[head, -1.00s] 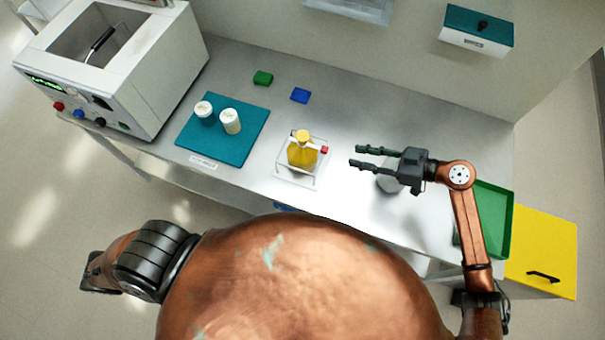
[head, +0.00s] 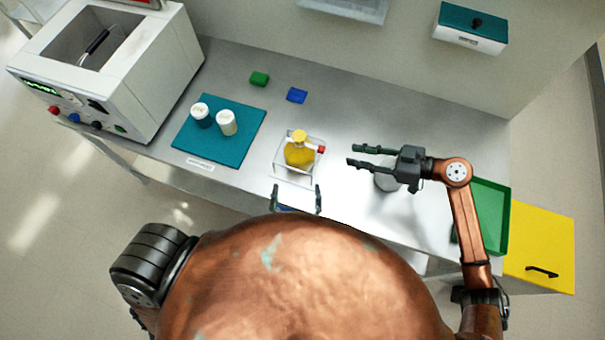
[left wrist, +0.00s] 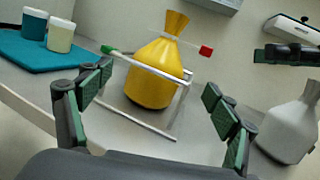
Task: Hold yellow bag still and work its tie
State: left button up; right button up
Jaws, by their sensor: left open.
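The yellow bag (head: 299,154) stands upright in a thin white wire frame (head: 279,178) on the bench. My right gripper (head: 358,156) is open and empty, to the right of the bag.
A white-grey bag (left wrist: 290,127) stands right of the frame, partly behind my right gripper in the head view. A teal mat (head: 240,150) with two jars lies left. Green (head: 259,79) and blue (head: 297,95) blocks lie behind. A green tray (head: 490,220) is at the right.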

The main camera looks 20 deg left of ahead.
aim_at(302, 169)
pick_arm(q)
jog(key=w, duration=0.1)
jog(key=w+f+g+y, duration=0.1)
jog(key=w, duration=0.1)
jog(key=w+f+g, duration=0.1)
jog(key=w, duration=0.1)
jog(key=shift+w+a+n+y, duration=0.15)
jog(key=shift+w+n+y, duration=0.15)
jog(key=shift+n, duration=0.1)
jog(key=shift+w+a+f+g, duration=0.15)
jog(key=shift+w+f+g, duration=0.2)
jog(key=shift+w+g, duration=0.1)
jog(key=shift+x, duration=3.85)
jog(key=shift+c, duration=0.3)
jog(key=c, duration=1.2)
